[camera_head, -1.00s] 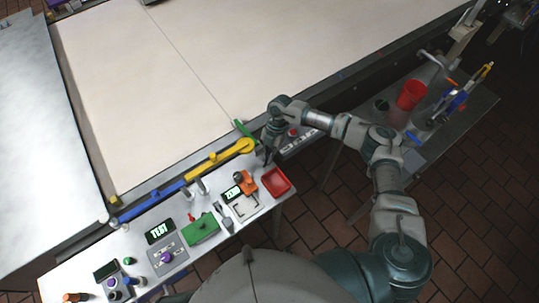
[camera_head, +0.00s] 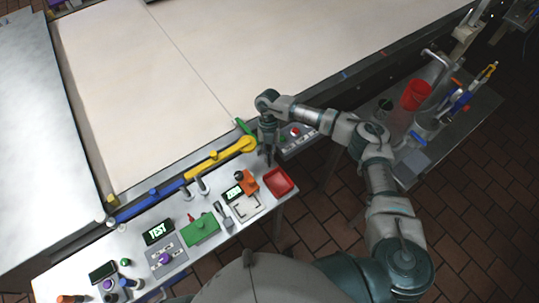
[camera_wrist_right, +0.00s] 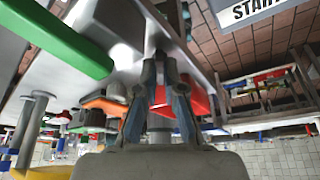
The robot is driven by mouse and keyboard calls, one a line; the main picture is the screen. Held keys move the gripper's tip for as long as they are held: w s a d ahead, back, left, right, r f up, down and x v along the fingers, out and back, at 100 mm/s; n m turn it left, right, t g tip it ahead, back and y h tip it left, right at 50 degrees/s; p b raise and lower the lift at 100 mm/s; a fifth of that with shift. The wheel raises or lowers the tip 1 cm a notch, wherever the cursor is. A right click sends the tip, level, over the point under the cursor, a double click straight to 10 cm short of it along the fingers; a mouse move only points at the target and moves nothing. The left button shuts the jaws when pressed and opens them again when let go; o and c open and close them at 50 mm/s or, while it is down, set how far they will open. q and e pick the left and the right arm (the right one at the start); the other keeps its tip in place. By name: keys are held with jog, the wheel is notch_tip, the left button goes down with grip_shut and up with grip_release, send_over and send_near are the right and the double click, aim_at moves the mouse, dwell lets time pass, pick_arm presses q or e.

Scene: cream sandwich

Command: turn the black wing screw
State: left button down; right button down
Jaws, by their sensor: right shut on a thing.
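My right gripper (camera_head: 268,161) points down at the right end of the bench, just beyond the red tray and beside the yellow lever's round end. In the right wrist view its two fingers (camera_wrist_right: 165,62) are close together. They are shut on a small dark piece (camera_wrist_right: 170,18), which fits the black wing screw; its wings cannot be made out. In the head view the gripper hides the screw. My left gripper is not in view.
A red tray (camera_head: 278,182) is close to the gripper. A yellow lever (camera_head: 222,156) and a green handle (camera_head: 243,127) lie near it. An orange part (camera_head: 249,184) and a green box (camera_head: 201,229) stand on the bench. The large pale table (camera_head: 200,60) is clear.

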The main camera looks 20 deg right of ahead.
jog(key=shift+n, duration=0.4)
jog(key=c, duration=1.3)
grip_release()
jog(key=v, duration=1.2)
jog(key=shift+a, duration=0.25)
